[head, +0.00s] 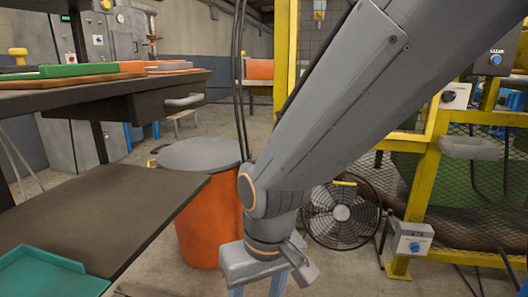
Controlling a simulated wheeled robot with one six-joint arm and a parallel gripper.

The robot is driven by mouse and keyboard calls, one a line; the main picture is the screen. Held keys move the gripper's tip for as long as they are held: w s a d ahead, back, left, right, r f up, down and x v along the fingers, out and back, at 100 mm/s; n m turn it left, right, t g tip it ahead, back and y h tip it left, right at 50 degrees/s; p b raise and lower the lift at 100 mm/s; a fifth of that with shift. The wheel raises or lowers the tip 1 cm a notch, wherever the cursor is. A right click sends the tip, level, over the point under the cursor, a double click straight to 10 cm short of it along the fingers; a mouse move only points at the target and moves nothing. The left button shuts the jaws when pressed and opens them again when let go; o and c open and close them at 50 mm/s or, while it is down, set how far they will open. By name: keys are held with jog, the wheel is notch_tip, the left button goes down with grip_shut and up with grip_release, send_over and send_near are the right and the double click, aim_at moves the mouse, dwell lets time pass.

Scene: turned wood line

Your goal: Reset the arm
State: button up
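My arm (335,110) reaches from the upper right down to the lower middle of the head view. My gripper (257,290) hangs at the bottom edge, pointing down. Its two pale blue fingers stand apart, with nothing seen between them. The fingertips are cut off by the frame edge. The gripper is in front of and to the right of an orange drum, apart from the table on the left.
The orange drum (205,215) has a grey lid. On the left are a dark lower table (120,205) with a teal tray (40,272) and a shelf (100,92) with trays. A floor fan (342,212) and yellow guard frame (424,180) stand right.

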jog(key=s+r+n+g, duration=0.1)
jog(key=s, duration=0.5)
jog(key=d+r+m+p, duration=0.3)
jog(key=d+r+p, duration=0.7)
jog(key=r+p, duration=0.3)
jog(key=d+r+m+h+p, duration=0.1)
jog(key=d+r+m+p, duration=0.2)
jog(key=d+r+p, duration=0.7)
notch_tip(320, 180, up, 4)
jog(key=p, duration=0.8)
jog(key=shift+d+f, duration=0.15)
jog(key=shift+d, duration=0.25)
